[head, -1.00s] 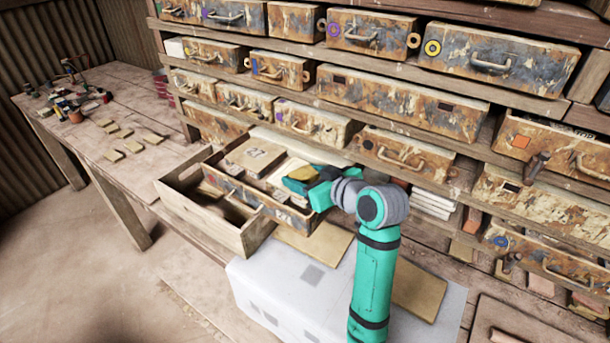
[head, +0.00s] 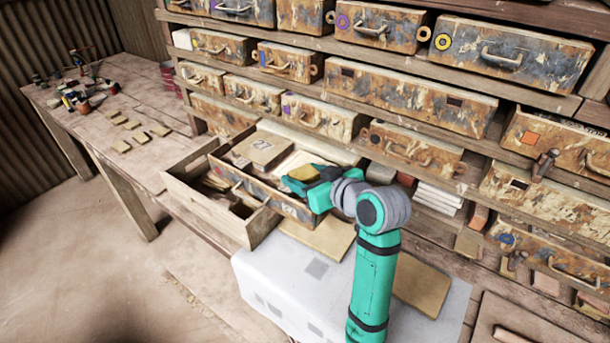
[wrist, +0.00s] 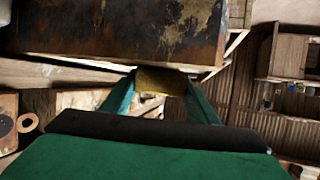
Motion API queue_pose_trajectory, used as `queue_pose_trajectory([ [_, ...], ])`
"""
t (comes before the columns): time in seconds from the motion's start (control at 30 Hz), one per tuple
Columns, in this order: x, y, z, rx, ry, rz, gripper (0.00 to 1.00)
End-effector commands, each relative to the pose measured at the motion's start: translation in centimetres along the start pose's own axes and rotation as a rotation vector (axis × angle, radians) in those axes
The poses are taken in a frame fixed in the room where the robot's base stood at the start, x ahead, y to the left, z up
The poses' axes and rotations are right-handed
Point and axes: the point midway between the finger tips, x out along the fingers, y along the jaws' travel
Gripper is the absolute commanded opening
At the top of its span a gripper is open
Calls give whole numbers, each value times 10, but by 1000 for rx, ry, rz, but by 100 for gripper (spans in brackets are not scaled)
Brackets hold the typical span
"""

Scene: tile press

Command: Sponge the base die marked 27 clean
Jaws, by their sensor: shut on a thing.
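The base die marked 27 (head: 262,148) is a flat brownish block. It lies at the back left of an open drawer (head: 245,189), and its dark number shows on top. My gripper (head: 300,178) is shut on a yellow sponge (head: 302,172). It holds the sponge over the drawer's right part, to the right of the die and apart from it. In the wrist view the sponge (wrist: 160,80) shows between the two teal fingers. The die cannot be made out in the wrist view.
A wooden box (head: 215,205) with dark contents is in front of the drawer. Rows of worn drawers (head: 405,98) rise behind, close to my arm. A white block (head: 300,285) stands below my arm. The bench (head: 105,105) at left holds small tiles and tools.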

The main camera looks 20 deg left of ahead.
Motion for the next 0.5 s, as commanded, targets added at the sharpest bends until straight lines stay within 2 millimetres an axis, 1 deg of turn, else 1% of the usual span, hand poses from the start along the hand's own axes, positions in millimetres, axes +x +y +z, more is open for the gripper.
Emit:
queue_pose_trajectory([
  [0.17, -2, 0, -8, -3, 2, 0, 33],
  [0.5, -4, 1, -9, -2, 4, 2, 33],
])
